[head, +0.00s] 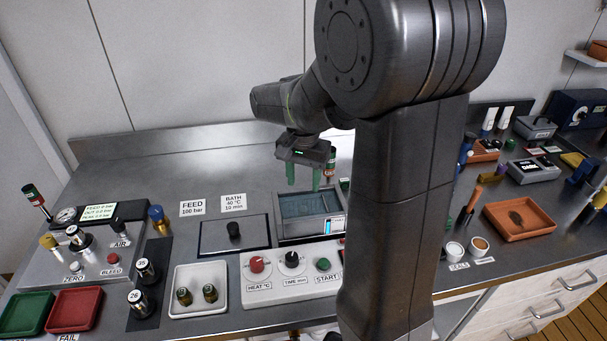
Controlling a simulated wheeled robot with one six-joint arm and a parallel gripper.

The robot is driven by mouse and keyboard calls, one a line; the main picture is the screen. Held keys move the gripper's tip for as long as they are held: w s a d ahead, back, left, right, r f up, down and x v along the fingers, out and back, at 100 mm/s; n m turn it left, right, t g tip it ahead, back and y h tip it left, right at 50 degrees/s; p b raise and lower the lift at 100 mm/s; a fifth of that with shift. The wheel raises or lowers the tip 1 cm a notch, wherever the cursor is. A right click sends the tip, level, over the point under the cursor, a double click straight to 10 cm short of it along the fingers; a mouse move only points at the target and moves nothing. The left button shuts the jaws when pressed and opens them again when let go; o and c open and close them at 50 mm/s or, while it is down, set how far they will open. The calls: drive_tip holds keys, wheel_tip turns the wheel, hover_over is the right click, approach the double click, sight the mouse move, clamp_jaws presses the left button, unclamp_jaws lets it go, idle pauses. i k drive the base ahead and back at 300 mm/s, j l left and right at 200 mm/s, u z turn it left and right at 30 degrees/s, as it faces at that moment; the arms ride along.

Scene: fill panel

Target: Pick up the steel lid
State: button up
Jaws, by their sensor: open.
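The steel lid (216,239) is a flat, dark-edged plate with a black knob (234,231) in its middle. It lies on the steel bench, left of the open water bath (308,205). My gripper (304,181) points down with its two green fingers apart and nothing between them. In the head view it appears over the back of the bath, up and to the right of the lid. Its exact height above the bath is hard to tell.
A control panel (302,279) with knobs stands in front of the bath. A white tray (199,305) holding two small parts is in front of the lid. Label cards (192,207) stand behind the lid. My arm hides part of the bench right of the bath.

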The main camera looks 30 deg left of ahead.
sight(233, 234)
drive_tip(key=k, duration=0.4)
drive_tip(key=i+l+u, duration=0.1)
drive_tip(key=l+u, duration=0.2)
drive_tip(key=l, duration=0.4)
drive_tip(key=i+j+u, duration=0.1)
drive_tip(key=u, duration=0.35)
drive_tip(key=i+j+u, duration=0.1)
drive_tip(key=u, duration=0.3)
drive_tip(key=i+j+u, duration=0.1)
drive_tip(key=u, duration=0.35)
drive_tip(key=i+j+u, duration=0.1)
drive_tip(key=u, duration=0.3)
drive_tip(key=i, duration=0.05)
